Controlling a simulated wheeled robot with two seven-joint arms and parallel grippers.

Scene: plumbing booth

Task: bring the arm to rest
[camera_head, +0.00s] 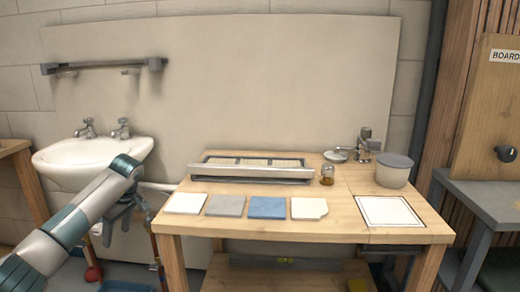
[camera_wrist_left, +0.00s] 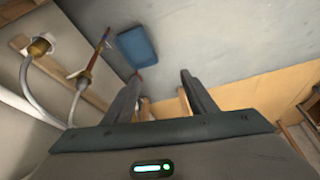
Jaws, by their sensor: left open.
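My left arm comes in from the left in the head view. Its gripper (camera_head: 122,208) hangs in front of the sink, left of the wooden workbench (camera_head: 270,228). In the left wrist view the two fingers of this gripper (camera_wrist_left: 160,84) stand apart with nothing between them. Below them lie the grey floor and a blue object (camera_wrist_left: 138,45). My right gripper is not in view.
The white sink (camera_head: 92,158) is behind the arm, with hoses (camera_wrist_left: 45,85) under it.

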